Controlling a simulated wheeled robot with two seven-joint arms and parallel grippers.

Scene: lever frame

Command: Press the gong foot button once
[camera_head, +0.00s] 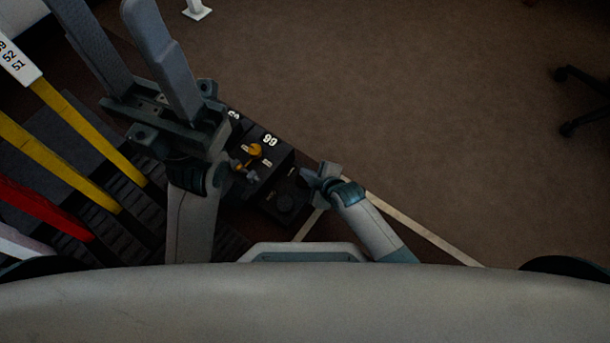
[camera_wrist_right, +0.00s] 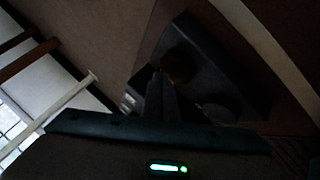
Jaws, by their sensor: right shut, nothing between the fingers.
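A black box (camera_head: 268,172) stands on the floor at the end of the lever row, with a yellow-brown part (camera_head: 256,150) and white "99" marking on top. A dark round button (camera_head: 286,202), which looks like the gong foot button, sits at its near end; a dark round shape also shows in the right wrist view (camera_wrist_right: 220,112). My right gripper (camera_head: 304,175) is shut and empty, close beside the box on its right; contact cannot be told. Its fingers also show in the wrist view (camera_wrist_right: 161,85). My left gripper (camera_head: 100,12) is open and empty, up near the head camera, covering part of the levers.
Yellow levers (camera_head: 85,132), a red lever (camera_head: 45,208) and a white one stand at the left. A pale strip (camera_head: 420,232) runs along the floor edge. A dark chair base (camera_head: 580,100) is at the far right. Brown floor between is clear.

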